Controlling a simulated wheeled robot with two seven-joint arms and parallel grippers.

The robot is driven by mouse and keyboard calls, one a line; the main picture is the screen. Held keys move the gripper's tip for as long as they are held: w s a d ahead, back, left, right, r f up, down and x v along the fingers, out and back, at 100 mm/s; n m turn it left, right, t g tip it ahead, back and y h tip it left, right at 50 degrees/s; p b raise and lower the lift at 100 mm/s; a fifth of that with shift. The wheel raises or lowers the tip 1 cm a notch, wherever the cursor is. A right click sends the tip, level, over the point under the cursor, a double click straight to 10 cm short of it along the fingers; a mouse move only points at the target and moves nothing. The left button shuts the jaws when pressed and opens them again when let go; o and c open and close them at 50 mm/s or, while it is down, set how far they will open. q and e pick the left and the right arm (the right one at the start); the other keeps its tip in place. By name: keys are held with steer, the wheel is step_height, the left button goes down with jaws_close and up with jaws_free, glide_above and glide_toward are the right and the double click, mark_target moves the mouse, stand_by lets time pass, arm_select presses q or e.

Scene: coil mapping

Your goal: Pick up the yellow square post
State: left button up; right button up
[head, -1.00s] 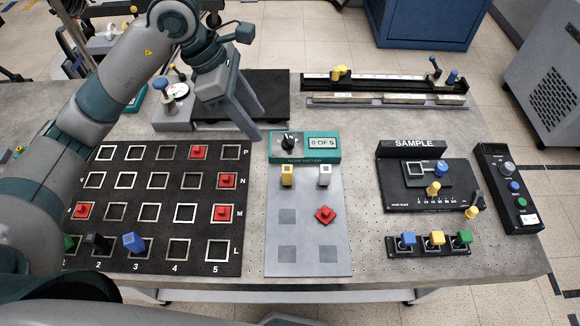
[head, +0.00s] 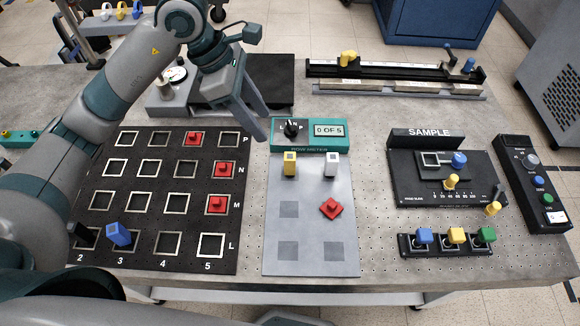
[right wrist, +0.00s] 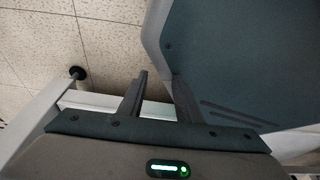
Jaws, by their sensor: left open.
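The yellow square post (head: 290,164) stands upright at the upper left of the grey plate (head: 312,262), just in front of the teal meter box (head: 308,132). My left gripper (head: 258,118) is open and empty. In the head view its fingers point down, up and left of the yellow post, near the left end of the meter box. It is apart from the post. My right gripper (right wrist: 158,92) shows only in the right wrist view, with its two fingers apart and nothing between them, over the floor and a table edge.
A white post (head: 331,164) stands right of the yellow one. A red piece (head: 331,208) lies on the same plate. A black grid board (head: 150,265) with red pieces and a blue post (head: 118,235) is left. The sample box (head: 428,140) and button panel (head: 448,243) are right.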

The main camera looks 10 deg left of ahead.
steer(key=shift+s, duration=0.1)
arm_select(q)
steer(key=p, duration=0.3)
glide_toward(290, 164)
steer(key=w+f, duration=0.1)
steer(key=f, duration=0.1)
steer(key=x, duration=0.3)
steer(key=shift+w+d+f+p, duration=0.1)
steer(key=shift+w+f+p, duration=0.15)
steer(key=shift+p, duration=0.15)
steer(key=shift+d+f, duration=0.15)
steer(key=shift+f, duration=0.35)
arm_select(e)
steer(key=s+d+r+g, duration=0.1)
steer(key=s+d+g, duration=0.1)
steer(key=s, duration=0.5)
steer(key=shift+s+d+r+h, duration=0.25)
steer(key=shift+d+r+h, duration=0.1)
steer(key=shift+d, duration=0.15)
